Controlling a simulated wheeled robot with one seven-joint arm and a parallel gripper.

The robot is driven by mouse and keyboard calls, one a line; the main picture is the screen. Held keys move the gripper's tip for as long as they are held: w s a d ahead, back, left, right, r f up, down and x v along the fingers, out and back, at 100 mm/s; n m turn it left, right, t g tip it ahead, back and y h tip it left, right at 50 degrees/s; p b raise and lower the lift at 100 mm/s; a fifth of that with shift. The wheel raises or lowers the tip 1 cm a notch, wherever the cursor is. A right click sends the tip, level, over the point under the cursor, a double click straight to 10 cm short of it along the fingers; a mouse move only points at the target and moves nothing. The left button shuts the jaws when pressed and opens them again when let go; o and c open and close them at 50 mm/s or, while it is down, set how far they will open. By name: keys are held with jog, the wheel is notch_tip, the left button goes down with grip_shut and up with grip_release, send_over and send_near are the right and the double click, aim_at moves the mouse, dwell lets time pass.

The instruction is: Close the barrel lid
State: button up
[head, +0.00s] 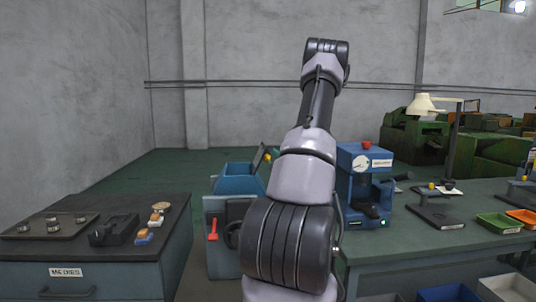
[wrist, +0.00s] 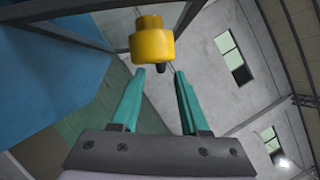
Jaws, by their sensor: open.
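The barrel machine (head: 222,220) is a blue and grey cabinet with an open-topped blue tub (head: 238,180), left of my arm in the head view. Its dark-framed lid (head: 259,157) stands raised and tilted at the tub's right side, with a yellow knob (head: 268,157) on it. In the wrist view the yellow knob (wrist: 152,42) is just beyond my fingertips, with a dark stem below it. My gripper (wrist: 160,76) is open, its teal fingers apart and nothing held between them. Contact with the knob cannot be told. My gripper is hidden in the head view.
A dark bench (head: 90,240) with a tray and small parts stands at left. At right, a green-topped table (head: 430,250) holds a blue press (head: 365,180), a lamp (head: 440,105) and small bins. Blue surface and dark bars fill the wrist view's upper left.

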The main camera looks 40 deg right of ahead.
aim_at(269, 152)
jog(key=x, duration=0.5)
grip_shut()
dwell(1.4)
